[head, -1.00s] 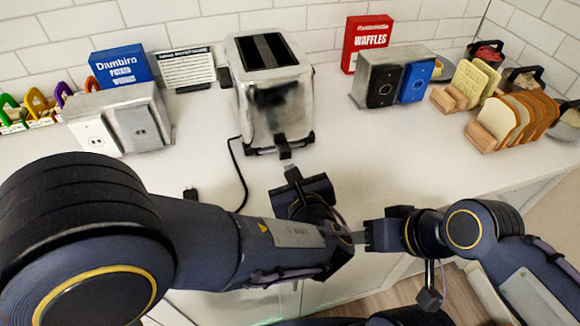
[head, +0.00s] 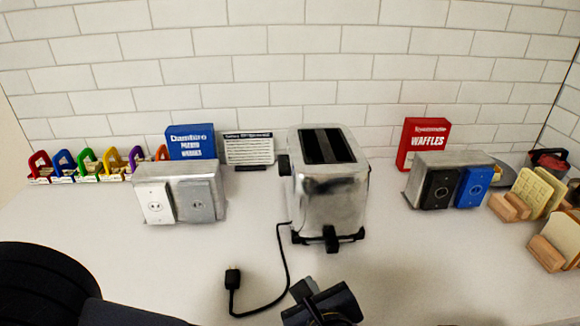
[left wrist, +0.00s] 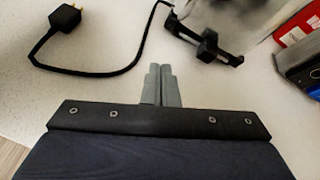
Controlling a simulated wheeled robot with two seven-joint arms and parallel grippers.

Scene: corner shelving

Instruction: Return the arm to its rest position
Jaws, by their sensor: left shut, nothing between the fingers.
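My left gripper (head: 303,289) shows at the bottom middle of the head view, with my dark left arm at the lower left. Its two grey fingers (left wrist: 161,86) are together in the left wrist view, with nothing between them. It is over the counter, in front of the silver toaster (head: 331,190) and apart from it. The toaster's black cord ends in a plug (head: 233,279) lying loose on the counter, left of the gripper; the plug also shows in the left wrist view (left wrist: 66,16). My right gripper is out of view.
An outlet box with white and grey plates (head: 180,192) stands left, one with black and blue plates (head: 450,182) right. Behind are a blue box (head: 191,142), a sign (head: 249,149) and a red waffles box (head: 422,143). Bread racks (head: 550,250) stand far right. The front counter is mostly clear.

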